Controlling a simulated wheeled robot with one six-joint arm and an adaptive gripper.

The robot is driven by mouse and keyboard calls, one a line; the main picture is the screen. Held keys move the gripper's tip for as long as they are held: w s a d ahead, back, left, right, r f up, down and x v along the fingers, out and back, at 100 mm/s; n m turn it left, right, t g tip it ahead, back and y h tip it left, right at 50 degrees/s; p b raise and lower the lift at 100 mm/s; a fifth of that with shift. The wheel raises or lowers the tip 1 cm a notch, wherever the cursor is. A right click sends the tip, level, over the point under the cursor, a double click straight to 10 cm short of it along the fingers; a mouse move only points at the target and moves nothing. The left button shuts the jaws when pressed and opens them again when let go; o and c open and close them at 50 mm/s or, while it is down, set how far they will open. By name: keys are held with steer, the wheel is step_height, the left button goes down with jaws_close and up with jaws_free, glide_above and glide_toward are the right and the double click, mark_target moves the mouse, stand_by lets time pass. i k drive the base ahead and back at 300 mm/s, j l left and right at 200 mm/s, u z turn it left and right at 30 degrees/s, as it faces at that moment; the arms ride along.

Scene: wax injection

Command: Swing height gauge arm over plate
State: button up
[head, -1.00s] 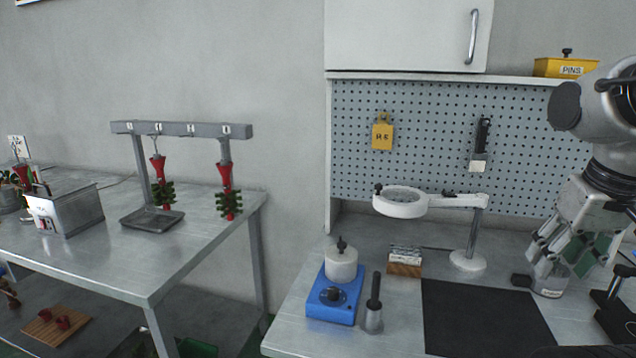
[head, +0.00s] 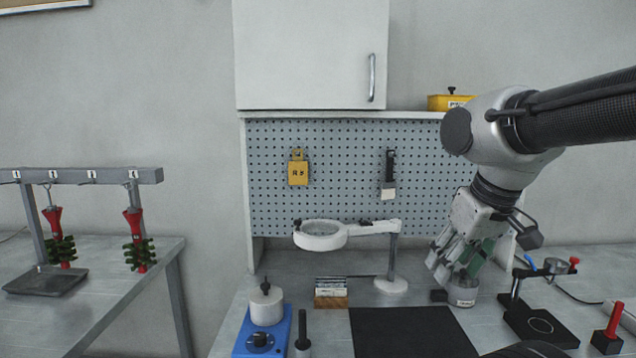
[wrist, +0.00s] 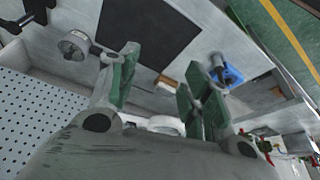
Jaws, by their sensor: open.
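A black stand that looks like the height gauge (head: 515,290) is on the bench at the right in the head view. It has an upright post and an arm with a round metal part (head: 558,266) and a red knob. Its flat black base plate (head: 538,325) carries a ring outline. My gripper (head: 456,268) is open with its fingers pointing down, left of the gauge. In the head view the fingers overlap a small glass jar (head: 463,294); I cannot tell whether they touch it. In the wrist view my gripper (wrist: 165,72) has nothing between its fingers.
A magnifier lamp (head: 390,283) and wooden block (head: 331,302) stand left of the gripper. A black mat (head: 410,335) lies in front, with a blue heater (head: 262,340) to its left. A red-handled tool (head: 610,330) stands right of the gauge. A pegboard (head: 345,165) closes the back.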

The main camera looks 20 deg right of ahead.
mark_target(563, 268)
steer(key=z, duration=0.4)
steer(key=k+z, duration=0.15)
steer(key=z, duration=0.2)
steer(key=k+j+z, duration=0.1)
steer(key=z, duration=0.7)
steer(key=i+l+u, duration=0.2)
steer(key=i+l, duration=0.15)
steer(key=l, duration=0.25)
steer(key=i+l, duration=0.15)
steer(key=l, duration=0.2)
steer(key=j+u, duration=0.05)
